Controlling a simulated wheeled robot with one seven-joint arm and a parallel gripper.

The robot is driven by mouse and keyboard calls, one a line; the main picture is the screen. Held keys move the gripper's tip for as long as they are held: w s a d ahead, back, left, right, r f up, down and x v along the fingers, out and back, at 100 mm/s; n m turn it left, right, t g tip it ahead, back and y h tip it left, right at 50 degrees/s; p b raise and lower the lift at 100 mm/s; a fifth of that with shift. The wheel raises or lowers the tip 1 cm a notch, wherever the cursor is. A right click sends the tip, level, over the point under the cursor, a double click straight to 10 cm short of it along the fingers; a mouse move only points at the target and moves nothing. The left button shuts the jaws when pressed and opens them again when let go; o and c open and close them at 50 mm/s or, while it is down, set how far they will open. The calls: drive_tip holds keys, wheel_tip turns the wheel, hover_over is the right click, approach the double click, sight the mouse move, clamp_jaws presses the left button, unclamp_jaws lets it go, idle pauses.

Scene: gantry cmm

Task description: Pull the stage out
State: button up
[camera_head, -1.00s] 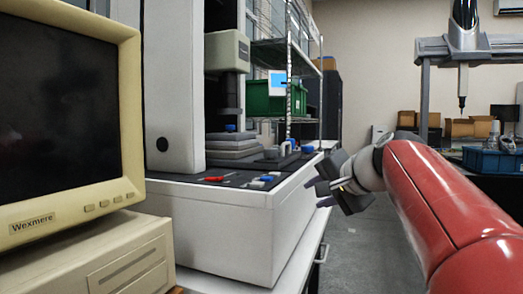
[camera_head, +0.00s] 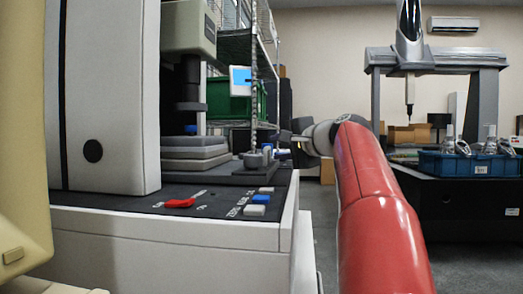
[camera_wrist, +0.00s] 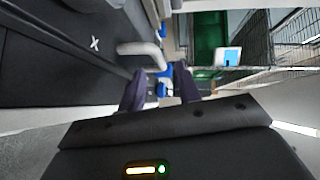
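The stage (camera_head: 195,152) is a stack of grey plates on the dark top of a white measuring machine (camera_head: 180,235), in the head view. In the wrist view a dark surface marked X (camera_wrist: 60,65) fills the left, with a pale curved handle-like bar (camera_wrist: 143,50) at its right edge. My gripper (camera_wrist: 160,74) has two dark fingers standing apart, with nothing clearly held between them. The bar's end lies just beyond the fingers; I cannot tell if they touch. In the head view my gripper (camera_head: 291,138) is small and mostly hidden, right of the stage.
A beige monitor (camera_head: 22,150) stands close at left. A red switch (camera_head: 180,203) and small blue and white buttons (camera_head: 262,199) sit on the machine's front. A wire shelf with a green crate (camera_head: 230,105) stands behind. At right are a gantry machine (camera_head: 440,62) and blue crate (camera_head: 465,165).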

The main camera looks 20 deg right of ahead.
sight(270, 149)
drive_tip(key=x, duration=0.5)
drive_tip(key=shift+w+a+f, duration=0.1)
drive_tip(key=shift+w, duration=0.2)
clamp_jaws()
